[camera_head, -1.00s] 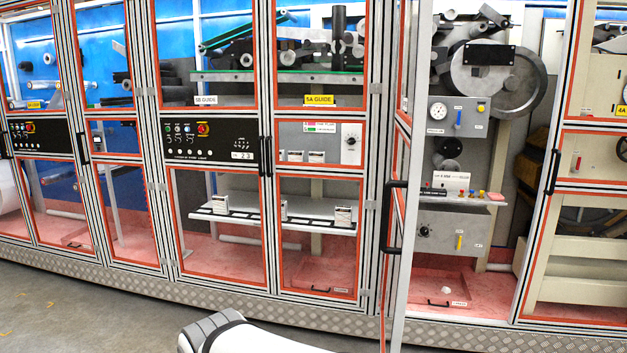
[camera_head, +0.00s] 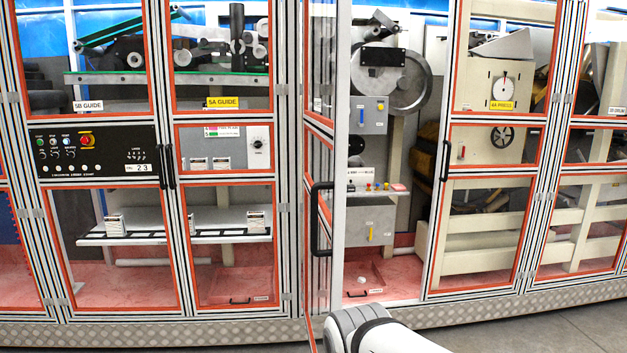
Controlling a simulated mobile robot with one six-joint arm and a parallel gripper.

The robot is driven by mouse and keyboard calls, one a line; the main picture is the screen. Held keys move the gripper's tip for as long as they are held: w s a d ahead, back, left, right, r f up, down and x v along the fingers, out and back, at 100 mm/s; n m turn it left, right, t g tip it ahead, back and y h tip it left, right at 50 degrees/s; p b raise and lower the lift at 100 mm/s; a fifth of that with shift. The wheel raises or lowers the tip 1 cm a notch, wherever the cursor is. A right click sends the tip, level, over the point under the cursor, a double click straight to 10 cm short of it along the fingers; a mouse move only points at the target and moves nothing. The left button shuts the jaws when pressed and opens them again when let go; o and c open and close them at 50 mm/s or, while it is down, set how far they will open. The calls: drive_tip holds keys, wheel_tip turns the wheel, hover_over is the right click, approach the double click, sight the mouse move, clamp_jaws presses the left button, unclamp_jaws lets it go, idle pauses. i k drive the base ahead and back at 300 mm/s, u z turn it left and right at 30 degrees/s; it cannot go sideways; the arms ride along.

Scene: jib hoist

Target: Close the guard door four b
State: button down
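A guard door (camera_head: 340,150) stands open, swung out toward me and seen nearly edge-on, between the 5A GUIDE panel and the 4A PRESS panel. I take it as door four b; no such label is readable. It has a pale metal frame, an orange-red inner edge and a black pull handle (camera_head: 318,220) about halfway up. To its right the opening shows a grey roller machine (camera_head: 385,80). A white and grey part of my arm reaches in at the bottom, overlapping the door's lower edge in the picture; I cannot tell if they touch. My gripper is not in view.
Shut doors flank the opening: 5A GUIDE (camera_head: 222,103) on the left and 4A PRESS (camera_head: 502,105) on the right, with its own black handle (camera_head: 445,160). Grey floor (camera_head: 560,330) is clear at lower right.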

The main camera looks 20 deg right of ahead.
sight(323, 230)
drive_tip(key=z, duration=0.25)
drive_tip(key=i, duration=1)
drive_tip(key=z, duration=0.05)
drive_tip(key=k, duration=1)
drive_tip(key=u, duration=0.75)
drive_tip(key=i, duration=1.35)
drive_tip(key=z, duration=0.3)
